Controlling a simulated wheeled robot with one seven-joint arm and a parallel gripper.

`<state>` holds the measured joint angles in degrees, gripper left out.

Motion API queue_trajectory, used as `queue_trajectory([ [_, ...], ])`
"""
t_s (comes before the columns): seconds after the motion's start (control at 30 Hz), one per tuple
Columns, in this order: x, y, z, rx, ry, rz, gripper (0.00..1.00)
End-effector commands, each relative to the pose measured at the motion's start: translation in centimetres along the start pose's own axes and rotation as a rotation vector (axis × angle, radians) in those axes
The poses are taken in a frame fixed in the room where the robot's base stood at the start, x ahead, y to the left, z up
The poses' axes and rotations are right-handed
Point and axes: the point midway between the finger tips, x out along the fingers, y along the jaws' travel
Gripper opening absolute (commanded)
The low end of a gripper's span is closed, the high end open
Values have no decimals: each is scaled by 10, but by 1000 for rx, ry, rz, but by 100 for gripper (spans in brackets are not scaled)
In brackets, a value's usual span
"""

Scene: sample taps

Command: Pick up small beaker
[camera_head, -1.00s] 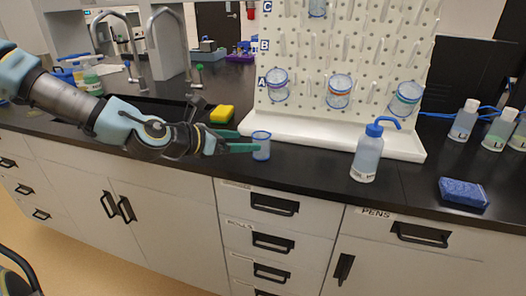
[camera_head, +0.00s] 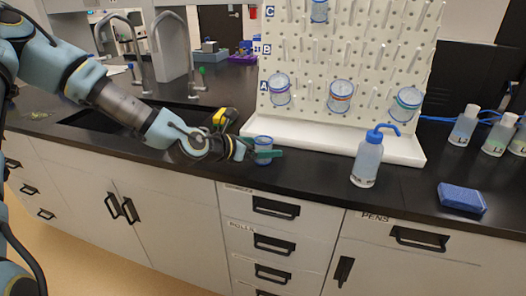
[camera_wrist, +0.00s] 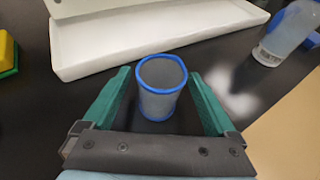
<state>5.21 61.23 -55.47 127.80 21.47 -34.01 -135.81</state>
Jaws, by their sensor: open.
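The small beaker (camera_wrist: 160,100) stands upright on the black counter, a translucent cup with a blue rim. In the wrist view it sits between the two green fingers of my gripper (camera_wrist: 160,98), with a gap to each finger. In the head view the beaker (camera_head: 263,146) stands in front of the white drying rack's tray, partly covered by my gripper (camera_head: 262,153). My gripper is open and low over the counter, its fingers on either side of the beaker.
The white pegboard rack (camera_head: 335,60) with its tray (camera_head: 330,139) stands right behind the beaker and holds several beakers. A wash bottle (camera_head: 367,163) and a blue block (camera_head: 462,197) are to the right. A yellow-green sponge (camera_wrist: 7,55) lies to the left.

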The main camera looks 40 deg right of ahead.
Motion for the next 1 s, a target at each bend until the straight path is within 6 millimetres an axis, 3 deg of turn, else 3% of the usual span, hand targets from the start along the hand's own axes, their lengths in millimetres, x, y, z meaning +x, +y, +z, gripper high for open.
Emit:
queue_trajectory([
  [0.07, 0, 0, 0, 0, 0, 0, 91],
  [0.83, 0, 0, 0, 1, 0, 0, 4],
  [1.0, 0, 0, 0, 1, 0, 0, 0],
])
